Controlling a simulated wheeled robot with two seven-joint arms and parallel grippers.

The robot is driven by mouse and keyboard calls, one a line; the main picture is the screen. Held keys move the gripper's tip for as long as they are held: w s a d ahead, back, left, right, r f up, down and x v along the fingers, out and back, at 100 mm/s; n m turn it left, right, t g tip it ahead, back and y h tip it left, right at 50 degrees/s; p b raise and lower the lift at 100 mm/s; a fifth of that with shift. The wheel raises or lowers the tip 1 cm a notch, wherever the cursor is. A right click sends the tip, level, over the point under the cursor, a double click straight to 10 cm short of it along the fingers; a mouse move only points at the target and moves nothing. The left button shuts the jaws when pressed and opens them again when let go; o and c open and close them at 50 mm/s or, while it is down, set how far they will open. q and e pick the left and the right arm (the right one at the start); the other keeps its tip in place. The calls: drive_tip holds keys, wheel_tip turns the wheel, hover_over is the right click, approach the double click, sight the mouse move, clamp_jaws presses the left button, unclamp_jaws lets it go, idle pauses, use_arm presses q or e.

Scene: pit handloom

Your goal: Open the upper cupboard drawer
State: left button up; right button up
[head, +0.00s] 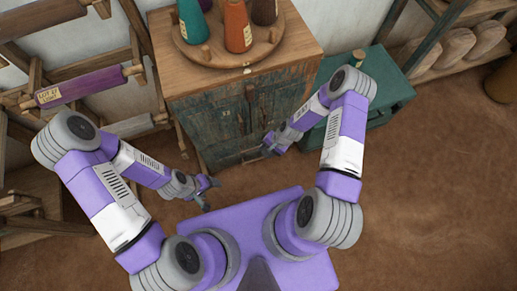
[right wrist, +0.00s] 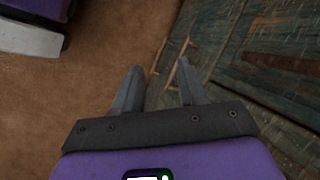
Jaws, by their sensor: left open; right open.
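The cupboard (head: 217,124) has a worn blue-green front with a brown wooden top. Its lower front, where a drawer front (head: 228,160) seems to show, is partly hidden by my right gripper (head: 272,147). That gripper is close to the lower front, open and empty. In the right wrist view, my right gripper (right wrist: 158,82) has its fingers apart, and the worn cupboard front (right wrist: 285,55) fills the right side. A thin light-brown bar (right wrist: 185,47), perhaps a handle, lies just beyond the fingertips. My left gripper (head: 209,192) is open and empty, left of and below the cupboard front.
A round wooden tray (head: 196,50) with coloured cones of thread stands on the cupboard. A green chest (head: 392,92) is to the right, behind my right arm. Wooden loom frames (head: 140,65) stand at the left. Brown floor (head: 430,200) is clear at the right.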

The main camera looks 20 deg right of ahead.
drive_tip(key=w+d+f+m+b, duration=0.45)
drive_tip(key=d+f+m, duration=0.25)
drive_tip(key=d+f, duration=0.55)
drive_tip(key=b, duration=0.2)
approach(256, 148)
drive_tip(key=x, duration=0.3)
drive_tip(key=f, duration=0.1)
drive_tip(key=a+f+b, duration=0.1)
drive_tip(key=f, duration=0.1)
drive_tip(key=shift+w+a+f+t+b, duration=0.1)
drive_tip(key=shift+a+f+t+b, duration=0.15)
drive_tip(key=shift+t+b, duration=0.15)
drive_tip(key=shift+w+a+f, duration=0.15)
drive_tip(key=shift+a+f, duration=0.15)
drive_tip(key=shift+f, duration=0.15)
use_arm(q)
wheel_tip(256, 148, down, 10)
use_arm(e)
drive_tip(key=shift+c, duration=0.3)
clamp_jaws()
